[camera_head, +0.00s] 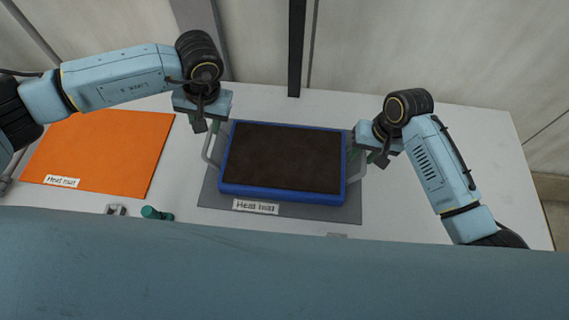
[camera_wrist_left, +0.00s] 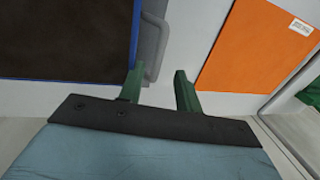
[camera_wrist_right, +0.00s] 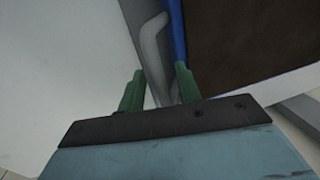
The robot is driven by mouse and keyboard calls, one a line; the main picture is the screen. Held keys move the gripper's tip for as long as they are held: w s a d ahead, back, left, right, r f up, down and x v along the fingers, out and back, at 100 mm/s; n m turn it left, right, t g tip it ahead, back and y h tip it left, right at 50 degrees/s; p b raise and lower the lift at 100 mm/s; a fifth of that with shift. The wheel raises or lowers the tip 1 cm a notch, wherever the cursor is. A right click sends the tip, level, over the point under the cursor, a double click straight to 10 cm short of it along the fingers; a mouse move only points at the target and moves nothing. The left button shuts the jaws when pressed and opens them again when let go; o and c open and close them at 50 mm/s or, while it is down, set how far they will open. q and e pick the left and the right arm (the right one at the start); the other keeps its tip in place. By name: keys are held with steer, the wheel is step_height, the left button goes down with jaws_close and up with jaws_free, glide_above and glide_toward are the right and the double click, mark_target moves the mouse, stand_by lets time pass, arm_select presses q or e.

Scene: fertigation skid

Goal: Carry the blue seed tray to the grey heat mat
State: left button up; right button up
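The blue seed tray (camera_head: 283,197), filled with dark soil, lies over the grey heat mat (camera_head: 335,213) and appears to rest on it. The mat shows at its left, front and right edges. My left gripper (camera_head: 212,128) is at the tray's left handle (camera_head: 207,152). In the left wrist view its green fingers (camera_wrist_left: 158,88) are apart, with the grey handle (camera_wrist_left: 152,48) between them, nearer one finger. My right gripper (camera_head: 378,155) is at the right handle (camera_head: 362,165). In the right wrist view its fingers (camera_wrist_right: 160,88) stand apart either side of the handle (camera_wrist_right: 152,48).
An orange heat mat (camera_head: 100,150) lies to the left on the white table (camera_head: 470,130). A small teal object (camera_head: 155,213) and a grey fitting (camera_head: 115,210) are near the front edge. A dark post (camera_head: 297,50) stands behind. The table's right side is clear.

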steer(key=shift+r, duration=0.2)
arm_select(q)
steer(key=r, duration=0.3)
steer(key=shift+d+r, duration=0.25)
steer(key=shift+d, duration=0.1)
arm_select(e)
step_height(320, 180, up, 12)
steer(key=d, duration=0.2)
steer(key=shift+d+f, duration=0.2)
steer(key=shift+f, duration=0.05)
arm_select(q)
steer(key=shift+s, duration=0.1)
arm_select(e)
steer(key=shift+s+f, duration=0.1)
